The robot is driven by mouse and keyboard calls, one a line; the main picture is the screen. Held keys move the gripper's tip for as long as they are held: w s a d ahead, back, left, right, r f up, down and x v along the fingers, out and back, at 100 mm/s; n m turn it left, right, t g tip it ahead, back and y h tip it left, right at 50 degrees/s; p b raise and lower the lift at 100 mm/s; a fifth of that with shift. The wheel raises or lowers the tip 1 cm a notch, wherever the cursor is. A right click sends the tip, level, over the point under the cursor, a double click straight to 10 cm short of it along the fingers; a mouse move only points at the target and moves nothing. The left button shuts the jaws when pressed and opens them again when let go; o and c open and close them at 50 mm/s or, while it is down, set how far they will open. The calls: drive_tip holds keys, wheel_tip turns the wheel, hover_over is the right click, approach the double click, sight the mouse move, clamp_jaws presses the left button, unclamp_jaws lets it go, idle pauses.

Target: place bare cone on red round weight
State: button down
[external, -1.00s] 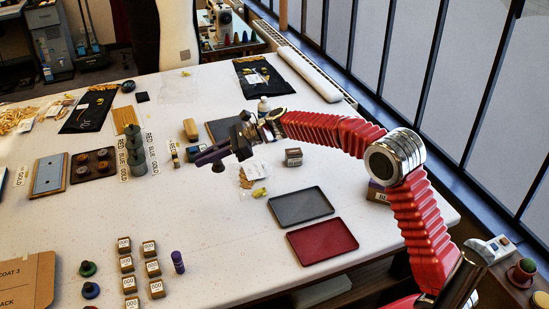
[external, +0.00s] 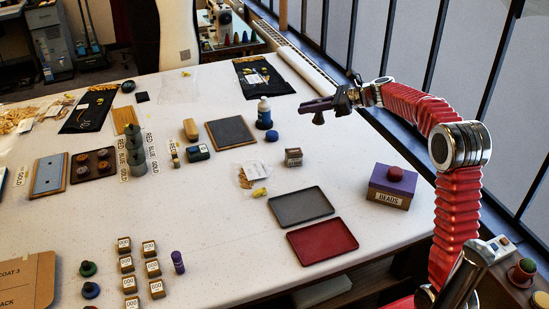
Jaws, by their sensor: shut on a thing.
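My gripper (external: 318,106) is in the air above the far right part of the table. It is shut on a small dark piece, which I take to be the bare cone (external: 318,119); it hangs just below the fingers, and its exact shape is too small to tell. The red round weight (external: 395,173) sits on the purple lid of a box marked BEADS (external: 388,193) at the table's right edge. My gripper is to the left of the weight and well above it, apart from it.
A grey tray (external: 300,206) and a dark red tray (external: 324,239) lie left of the box. A blue bottle (external: 264,114), a dark square board (external: 231,133) and a small labelled block (external: 293,157) stand behind. Window posts rise beyond the right edge.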

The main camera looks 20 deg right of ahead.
drive_tip(key=s+d+r+m+t+h, duration=0.15)
drive_tip(key=s+d, duration=0.25)
drive_tip(key=d, duration=0.7)
drive_tip(key=m+t, duration=0.1)
drive_tip(key=m, duration=0.1)
hover_over(395, 173)
drive_tip(key=w, duration=0.4)
drive_tip(key=f, duration=0.1)
drive_tip(key=a+f+h, duration=0.1)
drive_tip(key=shift+f+n, duration=0.25)
drive_tip(key=shift+f, duration=0.15)
wheel_tip(395, 173, down, 6)
drive_tip(key=shift+f, duration=0.15)
drive_tip(key=shift+f, duration=0.1)
drive_tip(key=shift+d+f, duration=0.1)
drive_tip(key=shift+f, duration=1.65)
